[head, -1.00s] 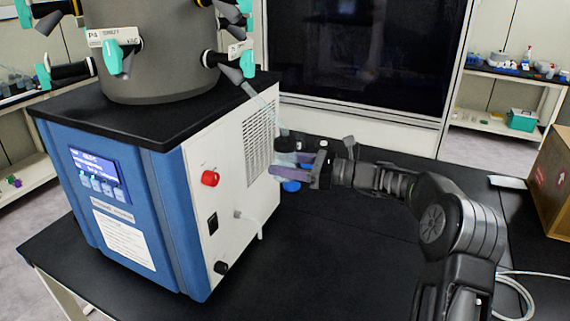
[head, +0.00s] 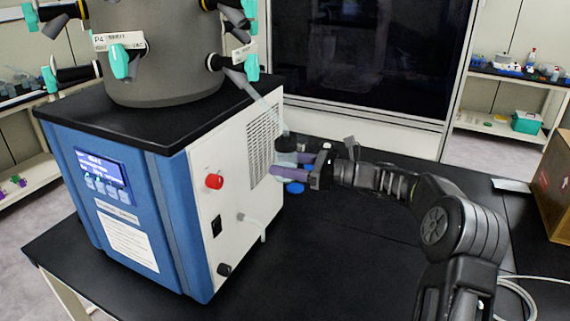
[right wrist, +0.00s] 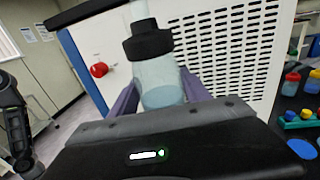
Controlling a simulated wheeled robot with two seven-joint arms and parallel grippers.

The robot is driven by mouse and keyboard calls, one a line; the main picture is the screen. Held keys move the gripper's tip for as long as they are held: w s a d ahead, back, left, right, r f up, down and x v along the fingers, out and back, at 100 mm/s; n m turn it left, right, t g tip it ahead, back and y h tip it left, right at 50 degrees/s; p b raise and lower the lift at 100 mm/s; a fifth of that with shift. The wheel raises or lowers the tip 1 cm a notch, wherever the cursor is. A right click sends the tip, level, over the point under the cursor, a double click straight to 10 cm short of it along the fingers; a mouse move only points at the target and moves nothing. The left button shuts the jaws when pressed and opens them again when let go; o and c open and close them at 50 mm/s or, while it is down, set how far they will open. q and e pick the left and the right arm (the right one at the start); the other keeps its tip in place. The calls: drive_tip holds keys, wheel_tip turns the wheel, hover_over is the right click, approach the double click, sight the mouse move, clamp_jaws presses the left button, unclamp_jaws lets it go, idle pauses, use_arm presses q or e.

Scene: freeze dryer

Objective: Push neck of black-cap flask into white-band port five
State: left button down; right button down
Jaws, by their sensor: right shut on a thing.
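My right gripper (head: 290,168) is shut on the black-cap flask, a clear glass body with pale liquid in it (right wrist: 160,85). The flask's black cap (head: 286,142) sits above the purple fingers. Its thin glass neck (head: 263,108) slants up and left to a grey port (head: 236,78) low on the right of the grey drum. A teal valve handle (head: 251,64) and a white label are beside that port; I cannot read the number. The neck's tip looks at or very near the port mouth; I cannot tell whether it is inside. My left gripper is out of view.
The blue and white freeze dryer (head: 130,220) stands left of my right gripper, its vented side panel close by. A blue disc (head: 294,188) lies on the black bench below the flask. Bench space right of the dryer (head: 330,250) is clear. A cardboard box (head: 556,190) stands at far right.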

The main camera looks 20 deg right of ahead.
drive_tip(key=shift+w+a+r+p, duration=0.3)
drive_tip(key=shift+r+p, duration=0.05)
drive_tip(key=shift+r, duration=0.1)
drive_tip(key=shift+w+a+r+p, duration=0.25)
drive_tip(key=shift+r+p, duration=0.1)
drive_tip(key=shift+r, duration=0.1)
idle(0.6)
drive_tip(key=c, duration=0.9)
unclamp_jaws()
drive_tip(key=o, duration=0.5)
drive_tip(key=shift+f, duration=0.15)
drive_tip(key=shift+f, duration=0.1)
drive_tip(key=shift+s+d, duration=0.1)
drive_tip(key=shift+d, duration=0.1)
drive_tip(key=b+v, duration=0.2)
drive_tip(key=v, duration=0.5)
drive_tip(key=shift+s+d, duration=0.15)
